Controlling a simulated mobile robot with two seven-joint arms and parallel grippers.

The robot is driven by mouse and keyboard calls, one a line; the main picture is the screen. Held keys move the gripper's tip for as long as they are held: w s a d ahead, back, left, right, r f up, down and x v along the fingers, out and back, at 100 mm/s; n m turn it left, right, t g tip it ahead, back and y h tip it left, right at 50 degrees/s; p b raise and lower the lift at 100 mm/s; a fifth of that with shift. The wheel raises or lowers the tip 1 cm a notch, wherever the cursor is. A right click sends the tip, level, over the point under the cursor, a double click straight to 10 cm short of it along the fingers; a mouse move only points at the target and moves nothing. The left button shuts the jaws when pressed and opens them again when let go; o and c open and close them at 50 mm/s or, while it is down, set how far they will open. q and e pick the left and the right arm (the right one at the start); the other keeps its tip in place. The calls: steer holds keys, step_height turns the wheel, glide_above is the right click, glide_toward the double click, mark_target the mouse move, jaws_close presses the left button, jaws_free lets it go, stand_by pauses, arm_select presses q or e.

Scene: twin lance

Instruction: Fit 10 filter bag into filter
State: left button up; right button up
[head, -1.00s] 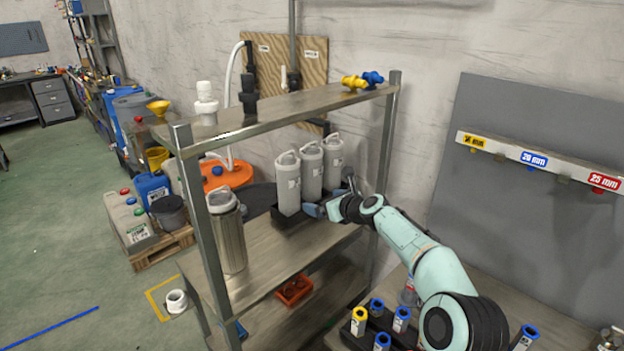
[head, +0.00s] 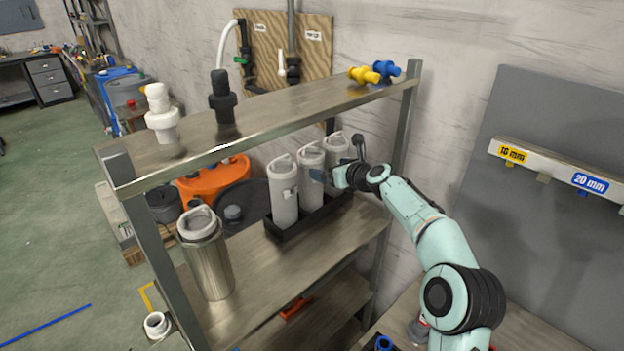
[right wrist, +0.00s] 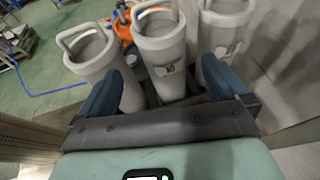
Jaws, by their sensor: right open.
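Three pale grey filter bags with loop handles stand upright in a black tray (head: 290,235) on the middle shelf: a left one (head: 284,192), a middle one (head: 309,180) and a far one (head: 336,150). My right gripper (head: 322,176) is open beside the middle bag. In the right wrist view its blue fingers (right wrist: 165,88) are spread to either side of the middle bag (right wrist: 160,50). My left gripper is out of view.
The top shelf (head: 270,108) overhangs the bags and holds white, black, yellow and blue fittings. A shelf post (head: 402,150) stands close behind my right arm. The middle shelf is clear between filter and tray. A grey panel (head: 540,190) stands right.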

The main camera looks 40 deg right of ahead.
mark_target(317, 165)
steer(key=p+x, duration=0.2)
steer(key=x, duration=0.4)
steer(key=shift+w+r+p, duration=0.1)
steer(key=shift+r+p, duration=0.05)
steer(key=shift+p, duration=0.25)
steer(key=shift+w+f, duration=0.25)
steer(key=shift+w, duration=0.15)
steer(key=p+x, duration=0.3)
steer(key=x, duration=0.1)
steer(key=shift+w+d+r, duration=0.1)
steer(key=shift+w+d, duration=0.15)
steer(key=shift+w, duration=0.1)
steer(key=shift+w+f, duration=0.25)
steer(key=shift+s, duration=0.25)
steer(key=shift+c, duration=0.3)
steer(key=c, duration=1)
steer(key=shift+c, duration=0.3)
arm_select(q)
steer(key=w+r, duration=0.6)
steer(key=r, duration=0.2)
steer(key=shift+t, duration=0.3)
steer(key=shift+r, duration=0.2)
arm_select(e)
steer(key=shift+r, duration=0.1)
